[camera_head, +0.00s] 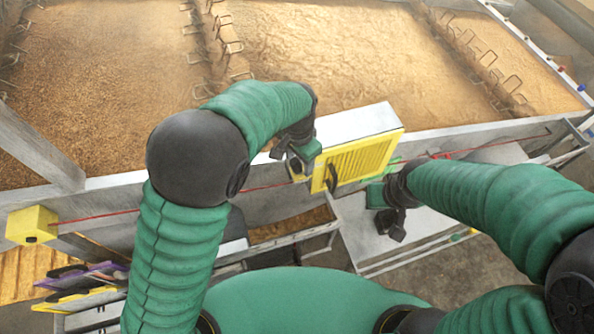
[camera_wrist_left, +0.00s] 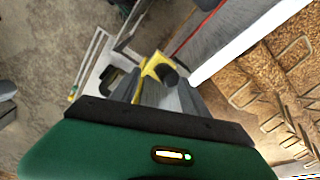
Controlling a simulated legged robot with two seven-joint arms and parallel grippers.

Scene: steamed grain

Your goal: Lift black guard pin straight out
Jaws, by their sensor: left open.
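The black guard pin (camera_wrist_left: 168,75) shows in the left wrist view as a dark round end beside a yellow bracket (camera_wrist_left: 152,66). In the head view the pin is mostly hidden by my left gripper (camera_head: 299,164), at the left end of the yellow slatted guard (camera_head: 362,160). My left gripper is open, and in the left wrist view its fingers (camera_wrist_left: 166,94) point at the pin, which shows between their tips. I cannot tell whether they touch it. My right gripper (camera_head: 391,224) hangs below and right of the guard, apart from it; its jaw state is unclear.
A large bed of grain (camera_head: 340,50) with metal loops lies behind the steel wall. A red cord (camera_head: 95,215) runs along the wall from a yellow box (camera_head: 32,225). A metal trough (camera_head: 290,225) with grain sits below. Coloured tools (camera_head: 85,280) lie at lower left.

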